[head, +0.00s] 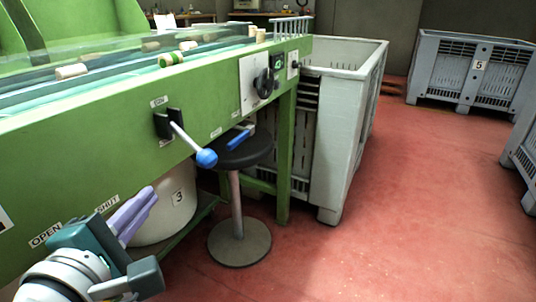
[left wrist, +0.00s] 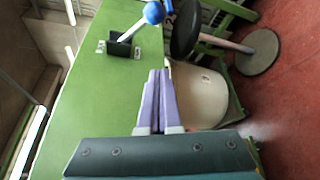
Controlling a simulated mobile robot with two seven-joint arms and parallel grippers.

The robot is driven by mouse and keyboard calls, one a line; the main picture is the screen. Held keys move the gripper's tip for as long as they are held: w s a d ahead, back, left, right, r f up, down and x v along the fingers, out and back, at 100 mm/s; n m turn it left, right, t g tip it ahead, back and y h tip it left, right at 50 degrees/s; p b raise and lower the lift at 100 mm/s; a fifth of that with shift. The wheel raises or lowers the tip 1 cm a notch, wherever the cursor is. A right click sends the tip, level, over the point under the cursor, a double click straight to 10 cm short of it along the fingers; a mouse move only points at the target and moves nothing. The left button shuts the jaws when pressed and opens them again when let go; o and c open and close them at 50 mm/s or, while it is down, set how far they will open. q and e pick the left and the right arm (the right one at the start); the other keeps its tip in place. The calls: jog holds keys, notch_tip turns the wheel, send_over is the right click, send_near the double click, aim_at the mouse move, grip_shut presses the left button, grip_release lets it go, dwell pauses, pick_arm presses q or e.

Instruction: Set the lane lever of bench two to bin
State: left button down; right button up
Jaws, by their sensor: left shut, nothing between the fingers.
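The lane lever is a pale rod with a blue ball knob (head: 206,158), in a black bracket (head: 165,124) on the front of the green bench (head: 90,150). In the head view the rod points right and downward. Small labels sit above and below the bracket, too small to read surely. The knob (left wrist: 154,12) and bracket (left wrist: 119,46) also show at the top of the left wrist view. My left gripper (head: 147,198) has its lavender fingers shut and empty, below and left of the knob, apart from it. It also shows in the left wrist view (left wrist: 158,72). My right gripper is not in view.
A round black stool (head: 240,150) stands just right of the lever. A white tub (head: 172,205) marked 3 is under the bench. A large grey crate (head: 338,130) stands past the bench end. Corks lie on the bench top. Red floor (head: 430,210) is free at the right.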

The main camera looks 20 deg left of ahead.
aim_at(193, 144)
pick_arm(q)
jog(key=b+x, duration=0.2)
jog(key=x, duration=0.8)
jog(key=d, duration=0.1)
jog(key=d+r+p, duration=0.1)
jog(key=d+p, duration=0.1)
jog(key=d, duration=0.1)
jog(key=shift+w+r, duration=0.15)
jog(key=shift+r, duration=0.15)
jog(key=shift+d+r+n+p, duration=0.15)
jog(key=shift+r+n+p, duration=0.15)
jog(key=shift+p, duration=0.4)
